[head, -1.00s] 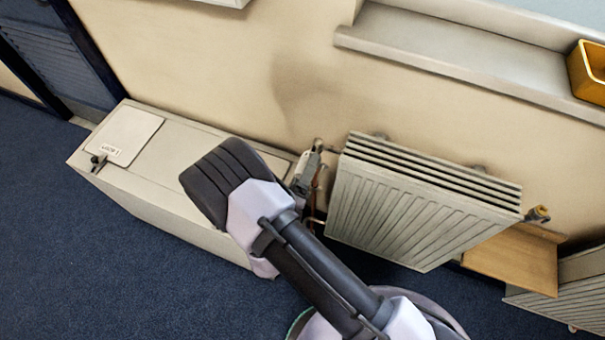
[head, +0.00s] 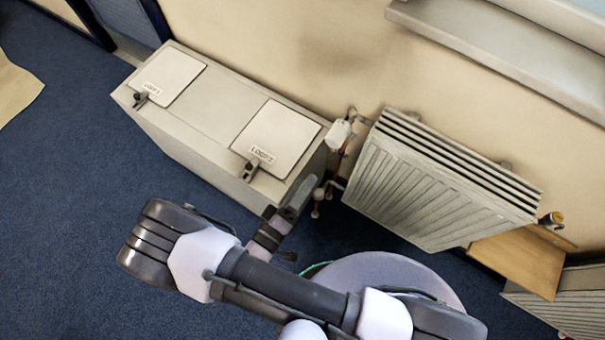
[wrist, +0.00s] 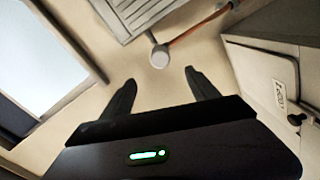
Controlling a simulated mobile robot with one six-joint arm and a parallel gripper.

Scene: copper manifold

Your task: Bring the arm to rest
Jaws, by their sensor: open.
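My gripper (wrist: 159,76) is open in the wrist view, with two dark fingers spread and nothing between them. A round white valve head (wrist: 160,57) shows beyond the fingertips, apart from them. In the head view the white valve head (head: 340,134) sits on copper pipework at the left end of the radiator (head: 440,185). My gripper (head: 298,195) is in front of the cabinet's right corner, below the valve head; its fingers are hard to make out there. My arm is bent across the lower middle of the head view.
A long pale cabinet (head: 205,115) stands along the wall, with lids labelled LOOP 1 (head: 168,78) and LOOP 2 (head: 277,140) and dark latches. A window sill (head: 490,55) juts out above the radiator. A wooden board (head: 520,258) is at right.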

